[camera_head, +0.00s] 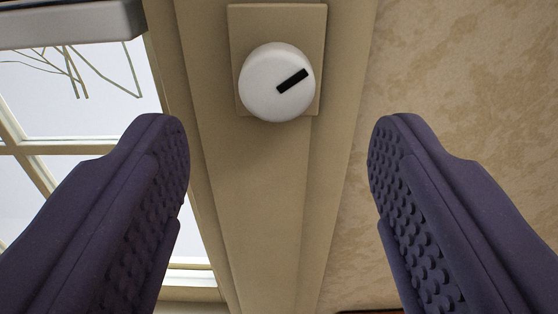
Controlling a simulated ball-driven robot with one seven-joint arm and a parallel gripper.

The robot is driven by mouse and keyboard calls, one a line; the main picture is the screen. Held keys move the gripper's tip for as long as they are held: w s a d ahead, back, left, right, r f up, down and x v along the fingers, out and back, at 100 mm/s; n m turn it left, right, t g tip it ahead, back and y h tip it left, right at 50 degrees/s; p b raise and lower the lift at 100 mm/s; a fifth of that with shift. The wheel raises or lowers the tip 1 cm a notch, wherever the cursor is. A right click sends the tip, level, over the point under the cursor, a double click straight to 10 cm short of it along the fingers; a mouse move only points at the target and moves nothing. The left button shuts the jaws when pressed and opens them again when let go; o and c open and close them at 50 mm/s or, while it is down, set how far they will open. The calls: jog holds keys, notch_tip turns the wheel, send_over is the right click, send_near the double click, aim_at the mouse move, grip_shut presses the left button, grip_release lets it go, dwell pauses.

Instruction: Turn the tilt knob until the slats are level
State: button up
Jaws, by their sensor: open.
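The tilt knob (262,88) is a round white knob on a beige plate (270,16), fixed to the window frame's upright. A black mark on its face slants up to the right. My gripper (279,150) is open, with its two dark purple textured fingers wide apart. The fingertips show lower in the picture than the knob, one to each side, and nothing is between them. A grey bar (70,24) crosses the top left, perhaps part of the blind. The angle of the slats cannot be told from this view.
A window (85,112) with cream glazing bars lies at the left, with bare branches behind the glass. The beige upright (262,210) runs down the middle. A mottled tan wall (470,80) fills the right. The space between the fingers and the knob looks clear.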

aim_at(270, 89)
jog(key=w+b, duration=0.1)
jog(key=w, duration=0.6)
jog(key=shift+a, duration=0.15)
jog(key=c, duration=1)
jog(key=shift+f+n+b, duration=0.1)
jog(key=shift+n+b, duration=0.3)
jog(key=shift+b, duration=0.15)
jog(key=n+b, duration=0.3)
jog(key=b, duration=0.2)
jog(key=shift+a+f+n, duration=0.1)
jog(key=shift+f+n, duration=0.05)
jog(key=shift+n, duration=0.15)
jog(key=n+b, duration=0.3)
jog(key=b, duration=0.1)
jog(key=n+b, duration=0.2)
jog(key=shift+a+n, duration=0.1)
jog(key=shift+n, duration=0.3)
jog(key=shift+b, duration=0.35)
